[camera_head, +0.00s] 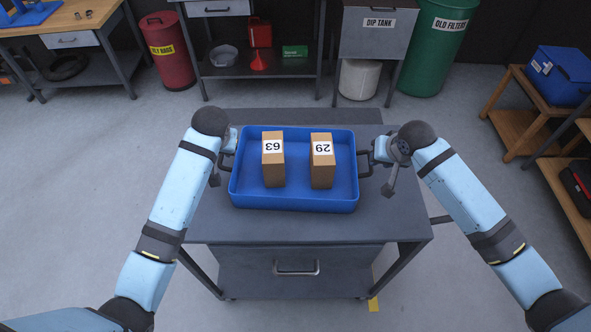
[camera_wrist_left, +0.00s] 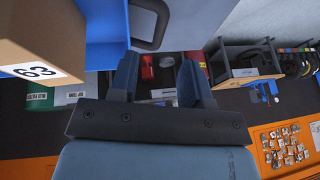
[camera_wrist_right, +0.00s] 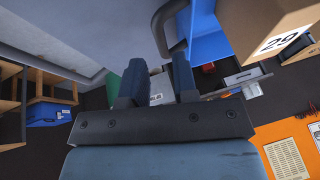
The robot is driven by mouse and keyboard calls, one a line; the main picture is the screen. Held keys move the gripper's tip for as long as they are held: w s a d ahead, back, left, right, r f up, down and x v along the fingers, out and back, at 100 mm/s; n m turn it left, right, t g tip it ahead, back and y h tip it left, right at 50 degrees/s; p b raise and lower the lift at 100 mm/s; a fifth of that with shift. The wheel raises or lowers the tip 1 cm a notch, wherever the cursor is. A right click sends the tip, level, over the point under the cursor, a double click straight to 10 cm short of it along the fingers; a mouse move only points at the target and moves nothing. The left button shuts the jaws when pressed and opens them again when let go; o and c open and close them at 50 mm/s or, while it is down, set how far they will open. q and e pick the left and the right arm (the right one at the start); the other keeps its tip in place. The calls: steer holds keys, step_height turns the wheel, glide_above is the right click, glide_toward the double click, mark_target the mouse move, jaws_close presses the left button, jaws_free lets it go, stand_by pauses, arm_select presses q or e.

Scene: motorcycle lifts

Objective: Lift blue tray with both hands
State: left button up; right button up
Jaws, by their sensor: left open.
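The blue tray (camera_head: 300,200) sits on the grey workbench (camera_head: 300,228), with a dark handle at each short side. Two brown boxes stand in it, box 63 (camera_head: 274,172) on the left and box 29 (camera_head: 322,172) on the right. My left gripper (camera_head: 228,148) is at the tray's left handle (camera_head: 225,161); in the left wrist view its jaws (camera_wrist_left: 158,75) are apart, with the handle (camera_wrist_left: 150,25) just beyond them. My right gripper (camera_head: 375,152) is by the right handle (camera_head: 364,163); in the right wrist view its fingers (camera_wrist_right: 158,80) are apart and the handle (camera_wrist_right: 168,28) lies beyond them.
A dip tank (camera_head: 378,32), a green old-filters bin (camera_head: 436,45) and a red rag bin (camera_head: 166,50) stand behind the bench. A wooden shelf with a blue crate (camera_head: 560,75) is at the right. Open floor surrounds the bench.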

mark_target(221, 156)
arm_select(q)
steer(key=x, duration=0.8)
steer(key=shift+w+f, duration=0.15)
steer(key=shift+f, duration=0.2)
arm_select(e)
steer(key=x, duration=0.8)
steer(key=shift+w+f, duration=0.15)
steer(key=shift+f, duration=0.15)
arm_select(q)
steer(key=shift+c, duration=0.2)
steer(key=c, duration=0.4)
arm_select(e)
steer(key=c, duration=0.4)
arm_select(q)
jaws_close()
arm_select(e)
jaws_close()
arm_select(q)
steer(key=shift+r, duration=0.1)
